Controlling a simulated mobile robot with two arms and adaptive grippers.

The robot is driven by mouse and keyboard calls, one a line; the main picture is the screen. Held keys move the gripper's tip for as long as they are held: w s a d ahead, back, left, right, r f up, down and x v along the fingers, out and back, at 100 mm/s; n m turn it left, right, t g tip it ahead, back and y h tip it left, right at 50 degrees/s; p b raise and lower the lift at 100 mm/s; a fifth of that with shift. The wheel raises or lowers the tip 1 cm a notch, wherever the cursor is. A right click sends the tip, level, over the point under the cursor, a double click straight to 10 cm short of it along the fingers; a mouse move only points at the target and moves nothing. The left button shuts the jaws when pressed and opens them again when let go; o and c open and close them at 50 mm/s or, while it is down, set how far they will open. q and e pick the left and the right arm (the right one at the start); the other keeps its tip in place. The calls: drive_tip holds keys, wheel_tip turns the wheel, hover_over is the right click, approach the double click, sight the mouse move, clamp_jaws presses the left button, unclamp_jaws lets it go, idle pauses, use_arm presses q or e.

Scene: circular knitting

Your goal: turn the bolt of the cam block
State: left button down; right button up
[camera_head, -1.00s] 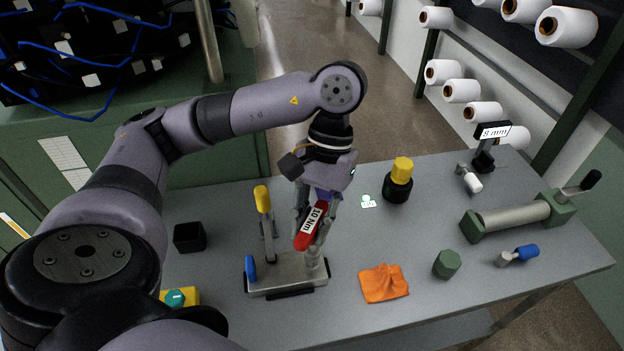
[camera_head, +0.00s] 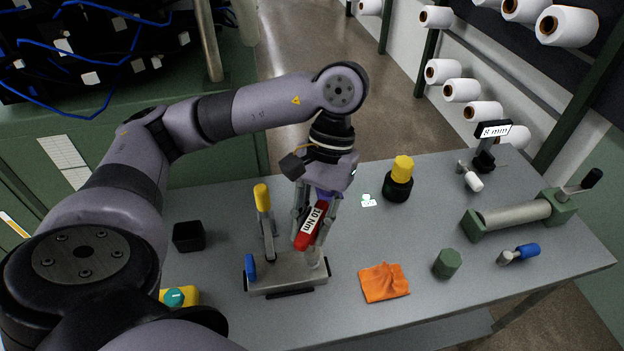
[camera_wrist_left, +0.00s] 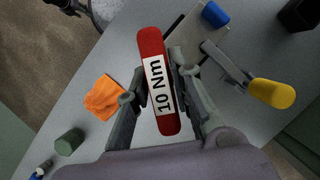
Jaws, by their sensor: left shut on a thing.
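A red tool with a white "10 Nm" label (camera_head: 309,228) is held by my left gripper (camera_head: 314,220); it also shows between the fingers in the left wrist view (camera_wrist_left: 160,85). The tool is tilted over the right end of a grey metal block (camera_head: 285,272), which lies on the table. A yellow-handled lever (camera_head: 262,198) and a blue piece (camera_head: 250,267) are on the block's left part. The bolt is hidden, and I cannot tell whether the tool's lower end is on it. My right gripper does not show.
An orange cloth (camera_head: 384,282) and a green hexagonal piece (camera_head: 447,263) lie right of the block. A black cup (camera_head: 189,236) stands left. A yellow-capped black bottle (camera_head: 399,180) stands behind. A green-ended roller device (camera_head: 515,215) is at the right.

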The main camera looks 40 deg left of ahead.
use_arm(q)
drive_tip(key=shift+f+b, duration=0.9)
drive_tip(key=shift+f, duration=0.1)
